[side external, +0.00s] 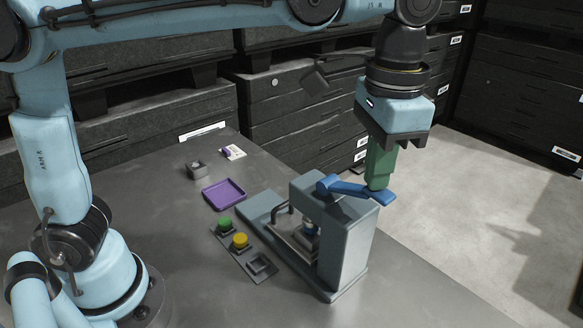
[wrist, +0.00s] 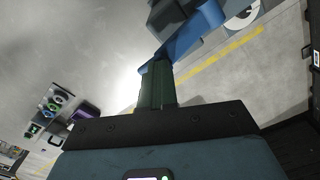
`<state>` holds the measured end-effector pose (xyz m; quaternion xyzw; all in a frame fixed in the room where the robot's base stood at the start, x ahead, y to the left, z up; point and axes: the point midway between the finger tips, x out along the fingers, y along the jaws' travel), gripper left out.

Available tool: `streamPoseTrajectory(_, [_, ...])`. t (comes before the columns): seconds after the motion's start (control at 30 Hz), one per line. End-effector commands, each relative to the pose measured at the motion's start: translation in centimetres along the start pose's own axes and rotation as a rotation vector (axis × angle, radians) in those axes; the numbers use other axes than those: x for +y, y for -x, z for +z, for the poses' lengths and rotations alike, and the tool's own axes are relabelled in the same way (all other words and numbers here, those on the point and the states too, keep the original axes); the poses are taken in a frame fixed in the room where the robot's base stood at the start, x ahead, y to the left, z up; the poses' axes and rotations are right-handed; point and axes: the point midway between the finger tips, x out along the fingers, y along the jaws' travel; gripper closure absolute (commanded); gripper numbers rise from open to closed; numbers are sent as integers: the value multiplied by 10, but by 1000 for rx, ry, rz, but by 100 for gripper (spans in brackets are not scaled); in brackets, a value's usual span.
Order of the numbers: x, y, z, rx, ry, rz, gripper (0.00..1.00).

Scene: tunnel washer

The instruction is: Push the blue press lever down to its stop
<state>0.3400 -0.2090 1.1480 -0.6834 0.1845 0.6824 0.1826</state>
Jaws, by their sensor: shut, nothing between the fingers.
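The blue press lever (side external: 361,190) is on top of the grey press (side external: 346,240) and sticks out to the right, roughly level. My gripper (side external: 377,187) has green fingers pointing down; they are shut, with their tips at the lever's outer part. In the side view the tips look to be at or just behind the lever; I cannot tell for sure if they touch. In the wrist view the lever (wrist: 187,40) shows just beyond the green fingers (wrist: 156,72). The lever's pivot end shows at the press top.
A small grey block (side external: 196,170) stands farther back. Black crates line the back. The table front is clear.

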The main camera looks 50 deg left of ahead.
Motion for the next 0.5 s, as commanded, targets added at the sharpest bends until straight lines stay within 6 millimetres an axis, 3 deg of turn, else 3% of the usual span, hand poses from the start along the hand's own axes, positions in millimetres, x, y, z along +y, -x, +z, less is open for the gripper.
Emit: streamPoseTrajectory(0.5, [2, -8, -1, -2, 1, -2, 100])
